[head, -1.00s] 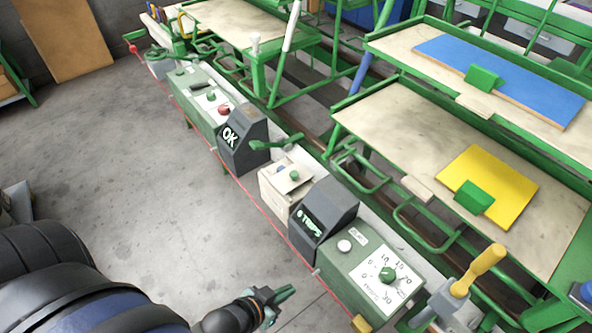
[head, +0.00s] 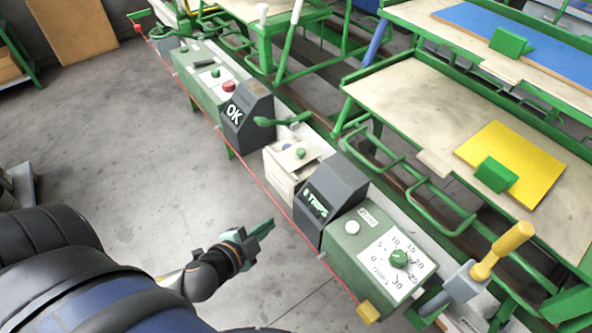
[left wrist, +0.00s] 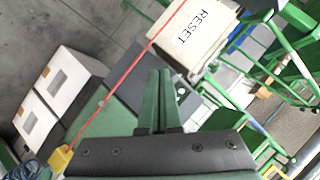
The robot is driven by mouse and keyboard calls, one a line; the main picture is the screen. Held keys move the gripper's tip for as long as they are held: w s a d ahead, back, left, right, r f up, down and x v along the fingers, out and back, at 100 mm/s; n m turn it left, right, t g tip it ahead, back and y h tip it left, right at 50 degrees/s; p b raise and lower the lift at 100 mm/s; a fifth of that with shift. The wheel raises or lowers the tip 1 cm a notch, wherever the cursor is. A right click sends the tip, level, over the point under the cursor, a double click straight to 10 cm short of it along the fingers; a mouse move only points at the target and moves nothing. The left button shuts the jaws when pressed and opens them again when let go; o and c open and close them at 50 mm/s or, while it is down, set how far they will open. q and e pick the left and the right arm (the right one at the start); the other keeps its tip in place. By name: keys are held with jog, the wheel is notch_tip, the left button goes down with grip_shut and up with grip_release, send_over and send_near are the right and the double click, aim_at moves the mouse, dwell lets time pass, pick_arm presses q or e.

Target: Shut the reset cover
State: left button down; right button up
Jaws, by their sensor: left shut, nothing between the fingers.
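The beige reset box (head: 281,181) stands in the row of control boxes in the head view, between the OK box and the TRIPS box. A green knob and a small blue spot show at its open-looking top. In the left wrist view its pale panel marked RESET (left wrist: 193,28) lies beyond the fingertips. I cannot tell the cover's exact angle. My left gripper (head: 267,226) is shut and empty, in front of the row on the floor side, apart from the reset box. Its two green fingers (left wrist: 158,76) lie together in the wrist view. My right gripper is not in view.
A red cord (head: 246,179) runs along the front of the row. The dark TRIPS box (head: 335,192) and the timer box with a green dial (head: 399,258) stand right of the reset box, the OK box (head: 246,113) left. Open floor (head: 150,170) lies to the left.

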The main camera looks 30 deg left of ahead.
aim_at(296, 178)
pick_arm(q)
notch_tip(296, 178, up, 7)
jog(key=w+m+t+h+b, duration=0.1)
jog(key=w+m+t+b, duration=0.25)
jog(key=m, duration=0.25)
jog(key=shift+m+t, duration=0.35)
jog(key=shift+m, duration=0.05)
jog(key=w, duration=0.3)
jog(key=w+p, duration=0.1)
jog(key=w, duration=0.3)
jog(key=w+a+f+p, duration=0.1)
jog(key=w, duration=0.3)
jog(key=shift+w+f, duration=0.1)
jog(key=shift+w, duration=0.1)
jog(key=shift+w+a+f, duration=0.1)
jog(key=shift+w+a, duration=0.25)
jog(key=shift+w, duration=0.05)
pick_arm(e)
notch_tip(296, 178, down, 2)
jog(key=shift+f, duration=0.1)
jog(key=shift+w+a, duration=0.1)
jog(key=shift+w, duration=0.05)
